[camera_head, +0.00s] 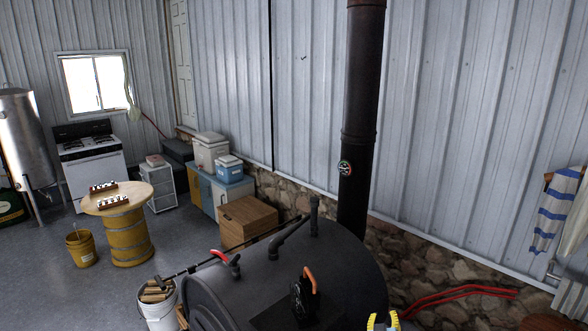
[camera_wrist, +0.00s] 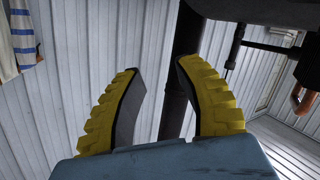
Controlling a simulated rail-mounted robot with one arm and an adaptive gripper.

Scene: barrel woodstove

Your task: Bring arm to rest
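My gripper (camera_head: 383,321) shows at the bottom edge of the head view, only its yellow fingertips visible, to the right of the black barrel stove (camera_head: 345,262). In the wrist view my gripper (camera_wrist: 159,67) has its two yellow ribbed fingers apart, with nothing between them. The dark stovepipe (camera_wrist: 185,35) passes behind the fingers in that view. The rest of my arm is out of the head view.
The stovepipe (camera_head: 358,150) rises from behind the stove. A handle with an orange grip (camera_head: 310,279) stands at the stove front. A white bucket of wood (camera_head: 157,305) is left of the stove. A striped towel (camera_head: 552,217) hangs at right. Red tubing (camera_head: 455,294) lies behind the gripper.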

